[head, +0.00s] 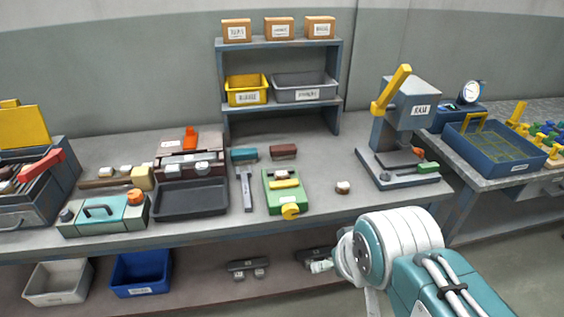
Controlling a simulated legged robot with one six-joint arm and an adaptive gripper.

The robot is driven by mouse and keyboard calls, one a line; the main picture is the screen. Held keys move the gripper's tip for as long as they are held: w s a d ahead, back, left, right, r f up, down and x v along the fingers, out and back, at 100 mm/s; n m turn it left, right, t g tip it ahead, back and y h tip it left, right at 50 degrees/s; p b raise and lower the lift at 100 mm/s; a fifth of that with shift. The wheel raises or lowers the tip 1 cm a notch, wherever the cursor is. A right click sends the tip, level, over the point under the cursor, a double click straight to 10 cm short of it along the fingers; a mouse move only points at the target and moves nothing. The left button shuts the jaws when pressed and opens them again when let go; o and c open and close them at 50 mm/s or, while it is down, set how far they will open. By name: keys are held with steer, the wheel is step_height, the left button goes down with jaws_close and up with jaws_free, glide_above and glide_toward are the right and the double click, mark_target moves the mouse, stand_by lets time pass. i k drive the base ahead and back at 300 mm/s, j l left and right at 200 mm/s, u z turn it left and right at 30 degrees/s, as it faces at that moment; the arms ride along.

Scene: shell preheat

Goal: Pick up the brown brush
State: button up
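A small reddish-brown block (283,152), which looks like the brown brush, lies on the grey workbench (225,240) below the shelf rack. It lies behind a green fixture with a yellow knob. A similar teal block (244,154) lies just to its left, apart from it. Bristles are too small to make out. My teal and white arm enters at the lower right, in front of the bench. My gripper cannot be made out in this view.
The green fixture (273,203) stands in front of the brown block, and a grey tool (246,190) is at its left. A black tray (190,199) is further left. A press (410,125) stands at right. The bench between block and press is mostly clear.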

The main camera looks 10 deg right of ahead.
mark_target(284, 152)
steer(key=i+l, duration=0.1)
steer(key=i, duration=0.5)
steer(key=i+l, duration=0.1)
steer(key=i, duration=0.5)
